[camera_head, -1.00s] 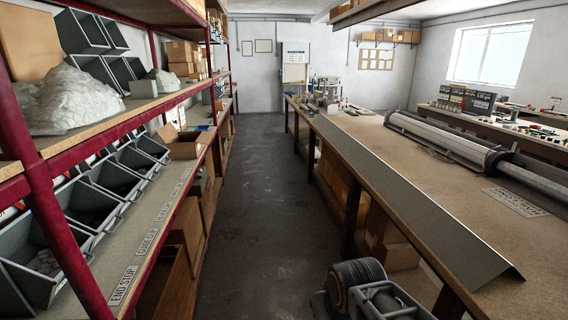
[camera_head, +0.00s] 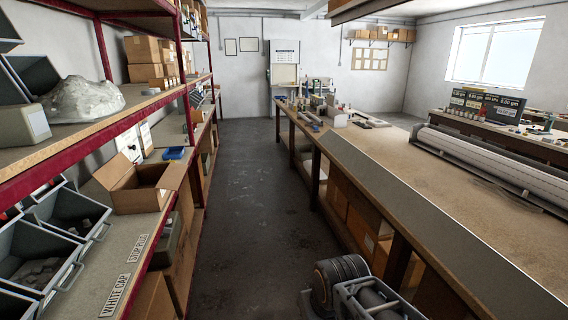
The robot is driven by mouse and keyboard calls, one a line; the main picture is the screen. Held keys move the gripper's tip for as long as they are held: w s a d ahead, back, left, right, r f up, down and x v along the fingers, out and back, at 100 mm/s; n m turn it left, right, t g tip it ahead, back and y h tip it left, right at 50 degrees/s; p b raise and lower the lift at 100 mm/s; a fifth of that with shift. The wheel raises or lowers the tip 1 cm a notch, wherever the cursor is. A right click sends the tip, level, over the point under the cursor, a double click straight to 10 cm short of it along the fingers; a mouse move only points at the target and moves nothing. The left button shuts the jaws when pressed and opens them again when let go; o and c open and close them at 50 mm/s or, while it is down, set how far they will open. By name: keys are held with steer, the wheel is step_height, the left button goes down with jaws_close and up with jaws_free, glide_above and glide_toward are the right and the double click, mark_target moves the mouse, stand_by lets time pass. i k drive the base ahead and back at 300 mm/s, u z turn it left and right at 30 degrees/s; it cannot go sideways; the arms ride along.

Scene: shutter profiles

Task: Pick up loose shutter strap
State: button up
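I cannot make out a loose shutter strap for certain. A thin dark curved shape (camera_head: 492,183) lies on the right workbench (camera_head: 400,170) in front of a long pale shutter roll (camera_head: 490,163); it is too small to tell whether it is a strap. Part of my own arm shows at the bottom centre, over the aisle. My gripper's fingertips are not in view.
The aisle floor (camera_head: 250,200) is clear between the red-framed shelves (camera_head: 100,140) on the left and the bench. An open cardboard box (camera_head: 140,188) and grey bins (camera_head: 70,215) sit on the shelf. An angled metal sheet (camera_head: 420,220) runs along the bench's near edge.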

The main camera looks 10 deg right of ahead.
mark_target(477, 182)
steer(key=i, duration=2.45)
steer(key=z, duration=3.05)
steer(key=i, duration=1)
steer(key=z, duration=0.05)
